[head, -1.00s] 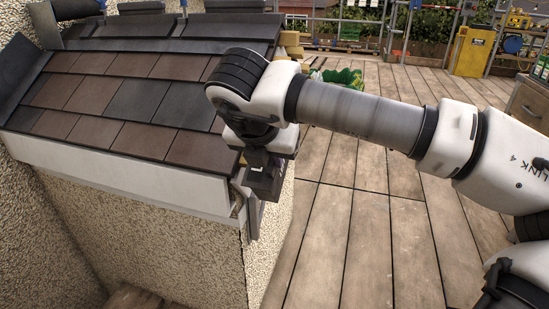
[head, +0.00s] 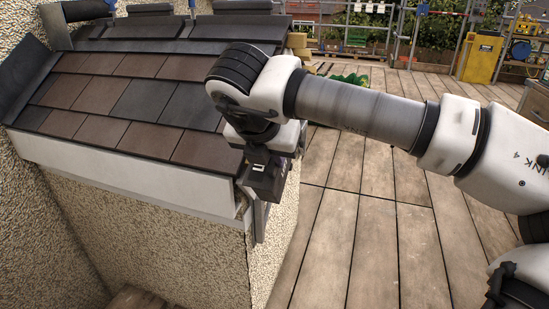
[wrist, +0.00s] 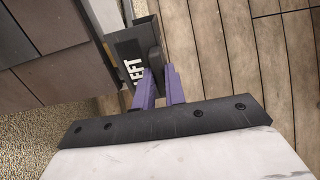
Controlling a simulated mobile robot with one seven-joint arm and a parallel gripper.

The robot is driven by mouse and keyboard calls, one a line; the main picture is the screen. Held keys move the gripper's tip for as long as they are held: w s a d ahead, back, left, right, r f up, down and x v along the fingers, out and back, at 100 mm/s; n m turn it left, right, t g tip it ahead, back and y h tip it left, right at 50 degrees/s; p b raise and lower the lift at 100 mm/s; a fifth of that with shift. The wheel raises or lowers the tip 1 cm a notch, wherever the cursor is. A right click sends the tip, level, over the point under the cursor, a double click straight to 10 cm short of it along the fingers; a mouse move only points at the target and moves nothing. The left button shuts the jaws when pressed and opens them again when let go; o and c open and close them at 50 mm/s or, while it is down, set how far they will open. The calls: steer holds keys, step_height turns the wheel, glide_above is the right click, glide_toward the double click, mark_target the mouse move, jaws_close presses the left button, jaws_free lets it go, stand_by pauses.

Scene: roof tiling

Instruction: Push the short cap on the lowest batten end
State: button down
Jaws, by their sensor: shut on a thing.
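My gripper (wrist: 158,88) has purple fingers shut on a dark grey cap (wrist: 150,42) with white lettering, partly readable as "EFT" in the wrist view. In the head view the dark cap (head: 266,184) hangs below my wrist at the roof's lower right corner. It is beside the right-hand edge of the roof. The lowest batten end is hidden behind the cap and my arm, so I cannot tell whether the cap touches it.
Brown and dark tiles (head: 140,98) cover the roof, with a pale fascia (head: 120,176) below. A rough-cast wall (head: 165,230) stands under it. Wooden decking (head: 370,225) to the right is clear. A yellow cabinet (head: 480,57) stands far back.

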steer(key=shift+a, duration=0.25)
stand_by(0.3)
steer(key=shift+w+a+b, duration=0.15)
steer(key=shift+a+b, duration=0.1)
steer(key=shift+b, duration=0.15)
steer(key=shift+a, duration=0.2)
steer(key=shift+w+a+b, duration=0.2)
steer(key=shift+a+b, duration=0.2)
steer(key=shift+w+a+b, duration=0.15)
steer(key=shift+a+b, duration=0.2)
steer(key=shift+a, duration=0.1)
stand_by(1.2)
steer(key=c, duration=1.4)
jaws_free()
steer(key=shift+o, duration=0.2)
